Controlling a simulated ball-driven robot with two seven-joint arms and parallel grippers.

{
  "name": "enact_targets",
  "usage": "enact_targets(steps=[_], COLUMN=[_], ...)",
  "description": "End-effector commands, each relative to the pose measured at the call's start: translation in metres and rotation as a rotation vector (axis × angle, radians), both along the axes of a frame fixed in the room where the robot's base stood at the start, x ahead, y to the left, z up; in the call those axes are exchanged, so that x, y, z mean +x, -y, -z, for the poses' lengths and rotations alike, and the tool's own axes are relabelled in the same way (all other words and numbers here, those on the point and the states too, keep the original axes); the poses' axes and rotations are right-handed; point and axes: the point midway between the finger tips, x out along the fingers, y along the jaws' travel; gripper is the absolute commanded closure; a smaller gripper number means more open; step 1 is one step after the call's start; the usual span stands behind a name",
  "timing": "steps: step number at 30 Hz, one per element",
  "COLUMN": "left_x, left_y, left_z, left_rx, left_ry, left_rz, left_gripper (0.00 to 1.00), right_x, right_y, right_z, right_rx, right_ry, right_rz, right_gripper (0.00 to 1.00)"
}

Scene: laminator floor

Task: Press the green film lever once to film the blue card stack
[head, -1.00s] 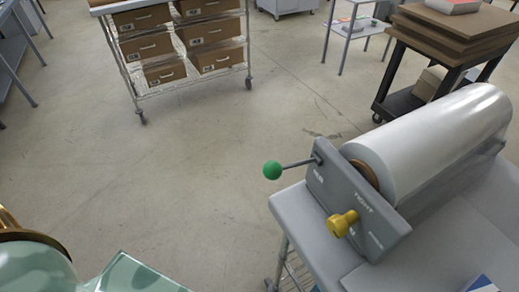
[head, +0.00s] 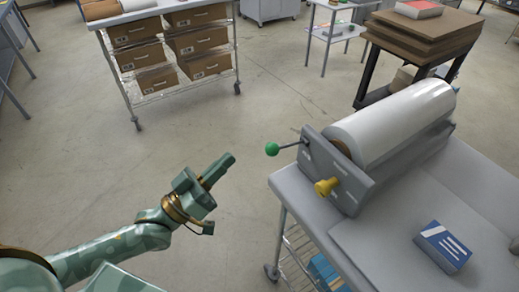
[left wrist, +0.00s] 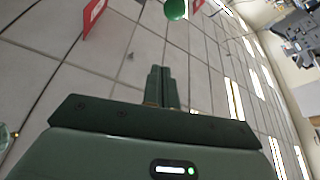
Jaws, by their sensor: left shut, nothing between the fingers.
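The green film lever (head: 272,149) is a green ball on a thin dark rod, sticking out left from the grey end plate of the laminator (head: 335,170). Its ball also shows at the top of the left wrist view (left wrist: 175,9). The blue card stack (head: 443,246) lies on the grey table at the lower right, in front of the white film roll. My left gripper (head: 226,163) is shut and empty, left of the green ball and apart from it. It also shows shut in the left wrist view (left wrist: 161,72). My right gripper is not in view.
A yellow knob (head: 326,187) sits on the end plate near the lever. The table (head: 380,262) has a clear top around the cards. A shelf rack with brown boxes (head: 137,58) stands at the back left. Open floor lies left of the table.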

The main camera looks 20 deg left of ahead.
Motion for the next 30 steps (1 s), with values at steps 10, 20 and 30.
enact_targets(steps=[10, 20, 30], left_x=[0.001, 0.032, 0.079], left_y=[-0.001, 0.017, 0.05], left_z=[-0.001, -0.02, -0.031], left_rx=[-0.013, -0.013, -0.011], left_ry=[0.002, 0.007, -0.001], left_rz=[-0.002, -0.003, -0.001], left_gripper=[1.0, 1.0, 1.0], right_x=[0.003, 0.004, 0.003], right_y=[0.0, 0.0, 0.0], right_z=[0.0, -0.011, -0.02], right_rx=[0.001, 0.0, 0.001], right_ry=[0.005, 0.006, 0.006], right_rz=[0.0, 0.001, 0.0], right_gripper=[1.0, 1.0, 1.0])
